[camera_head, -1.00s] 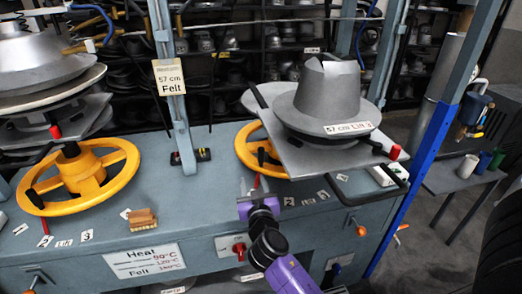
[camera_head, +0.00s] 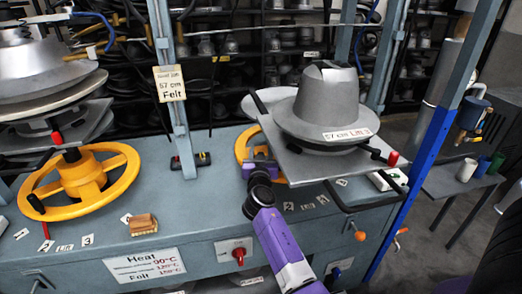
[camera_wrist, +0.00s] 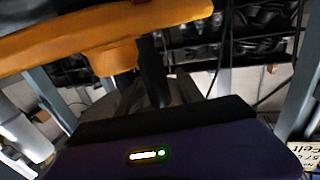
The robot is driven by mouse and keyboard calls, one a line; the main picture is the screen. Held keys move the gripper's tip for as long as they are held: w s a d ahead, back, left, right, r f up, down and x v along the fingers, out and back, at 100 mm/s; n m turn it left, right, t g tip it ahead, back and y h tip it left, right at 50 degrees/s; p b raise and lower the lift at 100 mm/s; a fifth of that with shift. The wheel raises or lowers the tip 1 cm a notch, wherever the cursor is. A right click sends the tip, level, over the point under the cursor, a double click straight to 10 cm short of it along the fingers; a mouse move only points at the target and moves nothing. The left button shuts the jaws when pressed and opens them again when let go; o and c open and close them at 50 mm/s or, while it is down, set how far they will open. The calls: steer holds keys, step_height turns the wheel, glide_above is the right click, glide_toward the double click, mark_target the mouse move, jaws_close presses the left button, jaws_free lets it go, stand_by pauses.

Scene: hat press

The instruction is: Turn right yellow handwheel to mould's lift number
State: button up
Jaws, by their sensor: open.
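The right yellow handwheel (camera_head: 241,147) sits under the grey hat mould (camera_head: 322,105) and its plate. The mould's label (camera_head: 347,134) reads 57 cm Lift 3. My gripper (camera_head: 259,160) is open at the wheel's front left side, with its fingers largely hidden by my wrist. In the wrist view the wheel's yellow rim (camera_wrist: 110,32) crosses the upper left, close above the gripper body. A dark upright piece (camera_wrist: 153,72) stands beside the rim; I cannot tell whether it is the wheel's knob. The right wheel's number tags (camera_head: 307,206) lie on the bench, partly visible. Its pointer is hidden.
The left yellow handwheel (camera_head: 80,180) with its own mould stands at the left. A wooden brush (camera_head: 143,224) lies on the bench (camera_head: 200,215). The plate overhangs the right wheel, with a red-tipped handle (camera_head: 393,158). A grey post (camera_head: 180,110) stands between the presses.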

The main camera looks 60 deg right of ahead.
jaws_close()
stand_by(1.5)
